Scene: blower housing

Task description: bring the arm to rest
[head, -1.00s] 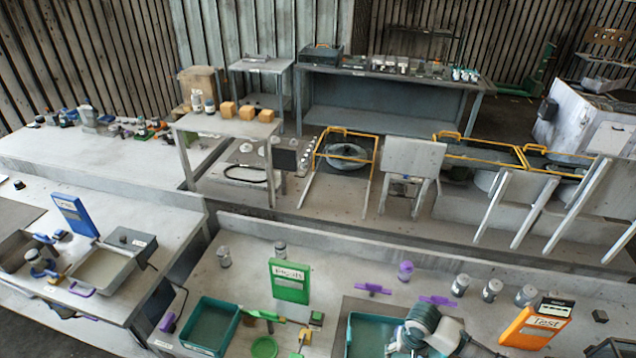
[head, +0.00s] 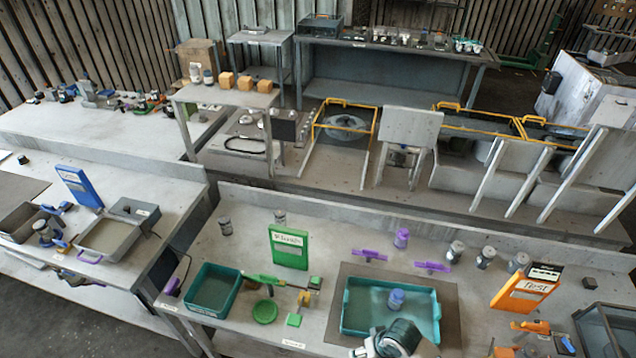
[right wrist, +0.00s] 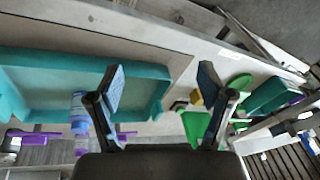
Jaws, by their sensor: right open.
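My right arm (head: 398,340) shows at the bottom edge of the head view, just in front of the teal tray (head: 436,338) on the bench. In the right wrist view my right gripper (right wrist: 164,85) is open, with nothing between its fingers. A blue-capped jar (head: 396,300) stands in the tray. It also shows in the right wrist view (right wrist: 79,112). My left gripper is in neither view.
A green board (head: 290,248), a second teal tray (head: 213,290) and green tools are left of the large tray. Purple holders (head: 432,267) and several jars stand behind it. An orange board (head: 525,288) and a dark glass-sided box (head: 606,330) are to the right.

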